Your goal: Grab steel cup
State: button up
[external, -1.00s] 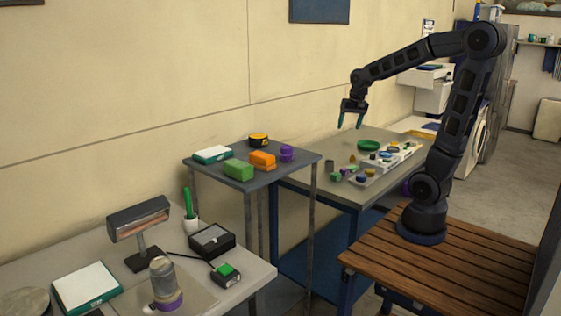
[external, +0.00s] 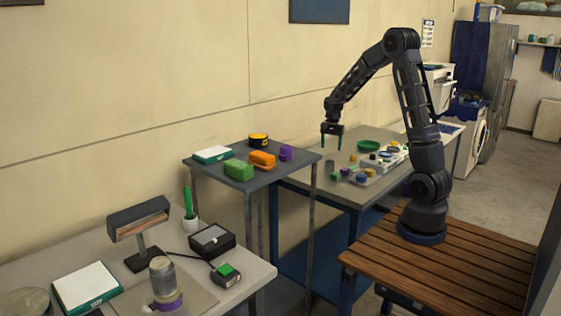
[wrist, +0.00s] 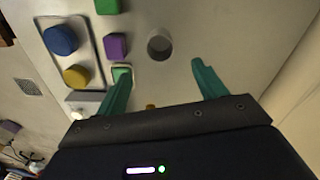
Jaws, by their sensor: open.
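The steel cup (wrist: 159,46) is a small grey open-topped cup standing on the table in the wrist view. In the external view the grey cup (external: 329,164) is at the left side of the far table. My gripper (external: 332,145) points down above the table, above the cup, with its fingers apart. In the wrist view my gripper (wrist: 160,68) has two teal fingers spread, with nothing between them. The cup lies just ahead of the fingertips, roughly centred between them, and does not appear to be touched.
A purple block (wrist: 116,46) and a green block (wrist: 121,75) stand close to the cup, the green one by the left finger. A tray (wrist: 85,22) holds blue and yellow round pieces. A green dish (external: 368,146) lies behind. Bare table is to the cup's right in the wrist view.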

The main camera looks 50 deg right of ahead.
aim_at(330, 161)
jog(key=shift+w+d+f, duration=0.2)
jog(key=shift+d+f, duration=0.05)
jog(key=shift+f, duration=0.45)
notch_tip(330, 161, down, 4)
jog(key=shift+f, duration=0.15)
jog(key=shift+s+a+f, duration=0.1)
jog(key=shift+a+f, duration=0.05)
jog(key=shift+f, duration=1.35)
jog(key=shift+s+a+f, duration=0.1)
jog(key=shift+a+f, duration=0.05)
jog(key=shift+f, duration=1.35)
jog(key=shift+c, duration=0.2)
jog(key=c, duration=1)
